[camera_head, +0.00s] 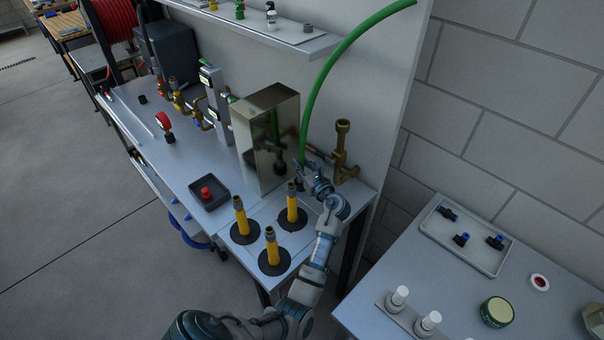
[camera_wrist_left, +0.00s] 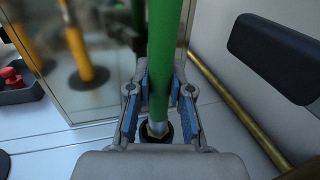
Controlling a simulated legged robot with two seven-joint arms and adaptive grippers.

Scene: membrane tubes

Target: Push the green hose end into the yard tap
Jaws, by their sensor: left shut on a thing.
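The green hose (camera_head: 328,65) curves down from the top right to my left gripper (camera_head: 304,170), beside the shiny metal box. In the left wrist view the hose (camera_wrist_left: 164,60) runs down between the blue pads of my left gripper (camera_wrist_left: 159,100), which is shut on it. Its pale lower end is just above a small brass part (camera_wrist_left: 158,131) in a black ring. I cannot tell whether they are joined. A brass tap-like pipe fitting (camera_head: 342,150) stands right of the gripper; I cannot tell if it is the yard tap. My right gripper is not in view.
The shiny metal box (camera_head: 268,135) stands close left of the gripper. Several yellow upright tubes on black bases, one a yellow tube (camera_head: 271,248), stand near my forearm. A red button box (camera_head: 208,192) is further left. A brass pipe (camera_wrist_left: 235,108) runs at right.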

